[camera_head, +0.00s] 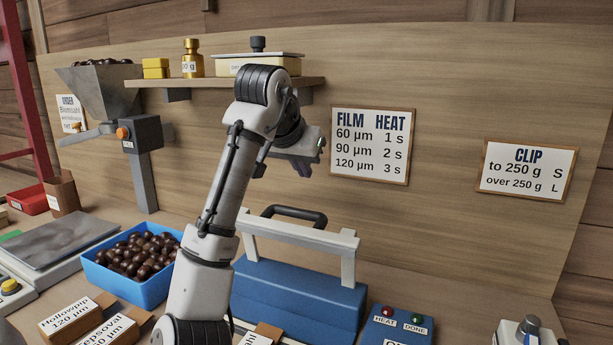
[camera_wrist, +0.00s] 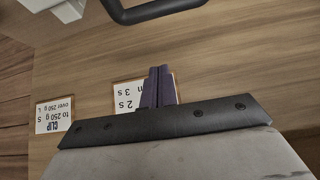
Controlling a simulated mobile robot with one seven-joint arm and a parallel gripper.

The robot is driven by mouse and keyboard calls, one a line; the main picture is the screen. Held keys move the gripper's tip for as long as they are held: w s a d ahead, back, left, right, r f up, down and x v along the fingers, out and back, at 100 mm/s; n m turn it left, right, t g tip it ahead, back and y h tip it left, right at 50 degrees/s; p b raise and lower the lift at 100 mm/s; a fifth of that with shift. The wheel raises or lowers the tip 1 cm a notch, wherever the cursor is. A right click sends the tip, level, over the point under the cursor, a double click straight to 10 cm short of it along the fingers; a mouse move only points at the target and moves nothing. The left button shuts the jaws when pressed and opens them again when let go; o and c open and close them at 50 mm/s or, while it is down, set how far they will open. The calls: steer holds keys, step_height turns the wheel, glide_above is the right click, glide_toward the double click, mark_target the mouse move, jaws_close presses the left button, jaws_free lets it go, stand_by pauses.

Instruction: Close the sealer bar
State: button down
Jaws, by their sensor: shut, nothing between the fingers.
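The sealer (camera_head: 300,298) is a blue box on the bench with a white bar (camera_head: 296,233) across its top. A black handle (camera_head: 293,214) sits on the bar. The bar stands raised above the blue body, with a gap under it. My gripper (camera_head: 262,164) is above the bar and handle, apart from them, and partly hidden by my arm. In the wrist view my dark fingers (camera_wrist: 157,86) are together and empty. The black handle (camera_wrist: 150,8) shows at the top edge there, with part of the white bar (camera_wrist: 42,4) at the top left.
A blue bin (camera_head: 127,290) of chestnuts stands left of the sealer. A blue control box (camera_head: 395,326) with HEAT and DONE lights is at its right. A shelf (camera_head: 212,83) with weights is above left. The wall behind carries FILM HEAT (camera_head: 371,146) and CLIP (camera_head: 526,172) signs.

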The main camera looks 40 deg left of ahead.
steer(key=shift+w+a+f+p, duration=0.1)
steer(key=shift+w+f+p, duration=0.2)
steer(key=shift+f, duration=1.05)
steer(key=shift+w+a+f+p, duration=0.1)
steer(key=shift+w+f+p, duration=0.2)
steer(key=shift+f, duration=1)
steer(key=shift+w+f+p, duration=0.25)
steer(key=shift+f+p, duration=0.1)
steer(key=shift+f, duration=1)
